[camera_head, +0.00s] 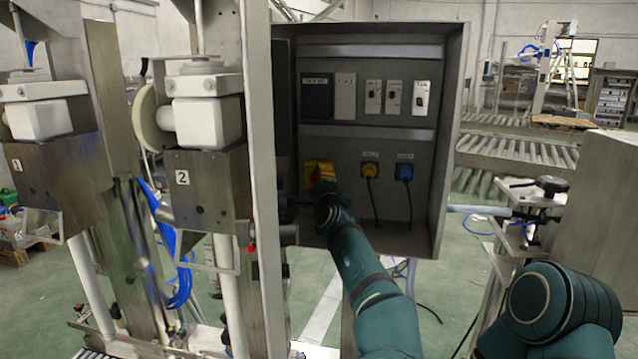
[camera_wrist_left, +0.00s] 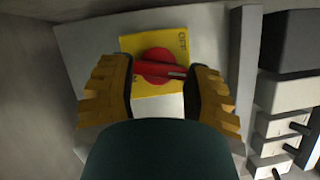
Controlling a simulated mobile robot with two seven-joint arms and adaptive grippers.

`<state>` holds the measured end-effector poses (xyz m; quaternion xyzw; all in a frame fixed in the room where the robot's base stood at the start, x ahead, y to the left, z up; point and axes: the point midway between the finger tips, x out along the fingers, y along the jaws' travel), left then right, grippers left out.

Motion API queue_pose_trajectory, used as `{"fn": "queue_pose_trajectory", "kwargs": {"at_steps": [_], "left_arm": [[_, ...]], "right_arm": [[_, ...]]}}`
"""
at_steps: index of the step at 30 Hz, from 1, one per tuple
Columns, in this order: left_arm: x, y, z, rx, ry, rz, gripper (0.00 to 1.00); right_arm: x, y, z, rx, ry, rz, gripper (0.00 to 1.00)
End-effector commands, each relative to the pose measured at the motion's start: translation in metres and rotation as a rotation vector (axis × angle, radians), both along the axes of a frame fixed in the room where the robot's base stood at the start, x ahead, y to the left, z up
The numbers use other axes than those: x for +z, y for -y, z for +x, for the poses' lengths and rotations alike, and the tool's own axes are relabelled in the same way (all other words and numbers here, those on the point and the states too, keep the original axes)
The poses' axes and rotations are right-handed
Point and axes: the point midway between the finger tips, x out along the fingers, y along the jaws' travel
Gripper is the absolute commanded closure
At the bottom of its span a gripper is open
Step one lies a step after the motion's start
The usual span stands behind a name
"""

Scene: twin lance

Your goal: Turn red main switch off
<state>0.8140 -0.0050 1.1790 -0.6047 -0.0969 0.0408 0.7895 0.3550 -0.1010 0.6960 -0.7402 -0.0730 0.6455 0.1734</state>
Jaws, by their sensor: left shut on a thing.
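The red main switch is a red rotary knob (camera_wrist_left: 158,68) on a square yellow plate (camera_wrist_left: 152,45) in the left wrist view. Its bar lies across that picture, with a pale mark at the right end. In the head view the yellow plate (camera_head: 317,170) sits low on the left of the grey cabinet's panel. My left gripper (camera_wrist_left: 161,75) is shut on the knob, with one yellow-padded finger at each end of the bar. In the head view my left gripper (camera_head: 326,192) partly covers the switch. My right gripper is out of view.
The open grey cabinet (camera_head: 453,130) has side walls around the panel. A metal post (camera_head: 262,180) stands close on the left.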

Motion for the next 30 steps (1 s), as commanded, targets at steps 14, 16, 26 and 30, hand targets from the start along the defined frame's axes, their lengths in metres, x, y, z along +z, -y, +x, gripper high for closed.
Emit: {"fn": "queue_pose_trajectory", "kwargs": {"at_steps": [14, 16, 26, 30], "left_arm": [[0.01, -0.001, 0.0, -0.003, -0.085, -0.448, 0.83], [0.01, -0.001, 0.0, -0.004, -0.096, -0.512, 0.83], [0.011, -0.003, 0.001, -0.004, -0.146, -0.764, 0.83], [0.011, -0.003, 0.001, -0.004, -0.161, -0.837, 0.83]], "right_arm": [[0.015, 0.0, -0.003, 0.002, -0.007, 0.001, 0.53], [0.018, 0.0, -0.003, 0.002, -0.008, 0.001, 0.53], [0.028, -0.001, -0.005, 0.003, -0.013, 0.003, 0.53], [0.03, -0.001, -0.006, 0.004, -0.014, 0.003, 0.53]]}}
